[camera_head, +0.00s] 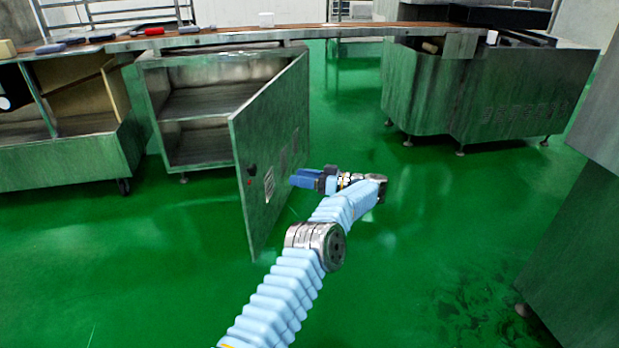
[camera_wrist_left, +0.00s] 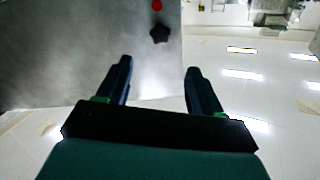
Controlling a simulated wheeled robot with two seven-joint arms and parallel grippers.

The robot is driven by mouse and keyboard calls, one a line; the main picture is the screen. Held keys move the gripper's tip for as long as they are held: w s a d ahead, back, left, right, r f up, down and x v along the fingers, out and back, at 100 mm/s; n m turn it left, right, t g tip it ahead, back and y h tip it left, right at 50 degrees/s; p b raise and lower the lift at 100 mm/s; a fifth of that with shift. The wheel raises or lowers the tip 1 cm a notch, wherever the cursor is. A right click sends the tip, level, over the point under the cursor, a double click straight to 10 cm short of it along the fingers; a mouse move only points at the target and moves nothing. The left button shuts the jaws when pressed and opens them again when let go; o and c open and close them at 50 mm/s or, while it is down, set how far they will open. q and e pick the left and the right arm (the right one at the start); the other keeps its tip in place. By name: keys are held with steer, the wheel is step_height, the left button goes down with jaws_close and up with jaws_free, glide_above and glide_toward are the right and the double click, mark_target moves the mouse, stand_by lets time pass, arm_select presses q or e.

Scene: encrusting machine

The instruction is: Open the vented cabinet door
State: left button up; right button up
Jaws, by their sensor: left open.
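The cabinet door (camera_head: 272,150) is a grey-green metal panel standing swung well out from its cabinet (camera_head: 210,105), whose shelved inside shows. A black knob (camera_head: 252,170) with a red spot below it sits near the door's free edge. In the left wrist view the door (camera_wrist_left: 70,50) fills the upper left, with the black knob (camera_wrist_left: 160,34) beyond the fingertips. My left gripper (camera_head: 295,181), blue-fingered, is beside the door's outer face, right of the knob. Its fingers (camera_wrist_left: 159,68) are apart with nothing between them. I cannot tell whether they touch the door. My right gripper is out of view.
A conveyor (camera_head: 330,32) runs above the cabinet, with small items at its left end. Another open cabinet (camera_head: 70,160) stands at left. A metal machine body (camera_head: 470,95) stands at back right, and a panel at far right. Green floor around the door is clear.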

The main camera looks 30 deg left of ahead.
arm_select(q)
steer(key=shift+w+d, duration=0.1)
steer(key=shift+d, duration=0.2)
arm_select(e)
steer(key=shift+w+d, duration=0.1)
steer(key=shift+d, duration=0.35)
arm_select(q)
steer(key=shift+c, duration=0.5)
